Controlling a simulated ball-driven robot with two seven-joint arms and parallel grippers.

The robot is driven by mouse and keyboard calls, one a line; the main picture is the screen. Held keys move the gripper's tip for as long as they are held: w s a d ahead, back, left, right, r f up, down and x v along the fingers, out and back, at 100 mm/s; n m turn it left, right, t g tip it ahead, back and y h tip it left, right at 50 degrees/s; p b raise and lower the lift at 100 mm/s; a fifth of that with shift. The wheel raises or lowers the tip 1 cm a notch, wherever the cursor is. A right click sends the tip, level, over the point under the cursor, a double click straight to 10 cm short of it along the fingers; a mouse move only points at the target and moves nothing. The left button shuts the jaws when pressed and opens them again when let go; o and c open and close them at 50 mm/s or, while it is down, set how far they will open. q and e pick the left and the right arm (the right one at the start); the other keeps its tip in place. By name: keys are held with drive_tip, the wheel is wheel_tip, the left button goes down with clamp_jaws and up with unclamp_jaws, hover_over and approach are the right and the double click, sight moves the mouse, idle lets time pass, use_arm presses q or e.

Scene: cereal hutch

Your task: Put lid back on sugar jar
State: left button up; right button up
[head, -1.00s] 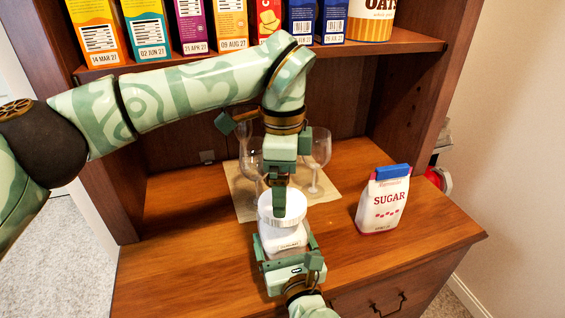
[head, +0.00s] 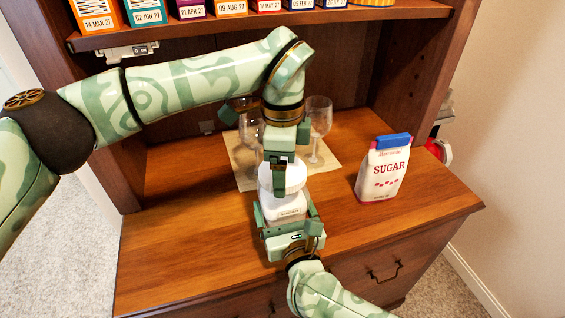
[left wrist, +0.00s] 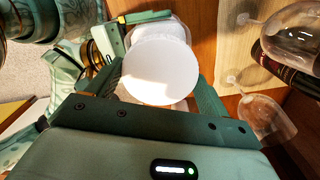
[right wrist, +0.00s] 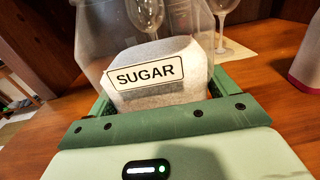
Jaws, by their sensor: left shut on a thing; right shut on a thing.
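The clear sugar jar (head: 285,208) stands on the wooden counter with white sugar inside. Its SUGAR label (right wrist: 146,73) faces the right wrist camera. My right gripper (head: 287,222) is shut on the jar from the front. The round white lid (head: 283,177) is above the jar mouth, lined up with it in the head view. My left gripper (head: 281,172) comes down from above and is shut on the lid. The left wrist view shows the lid's flat top (left wrist: 160,70) between the fingers. I cannot tell whether the lid touches the rim.
A sugar bag (head: 384,170) with a blue clip stands on the counter to the right. Glasses (head: 319,122) stand on a beige mat (head: 240,170) behind the jar. A shelf (head: 200,31) with several boxes is above. The counter's left part is clear.

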use_arm(q)
drive_tip(key=m, duration=0.7)
drive_tip(key=shift+m, duration=0.3)
drive_tip(key=m, duration=0.9)
drive_tip(key=shift+m, duration=0.3)
drive_tip(key=m, duration=0.9)
drive_tip(key=shift+m, duration=0.3)
drive_tip(key=m, duration=1)
drive_tip(key=o, duration=1.1)
drive_tip(key=shift+c, duration=0.2)
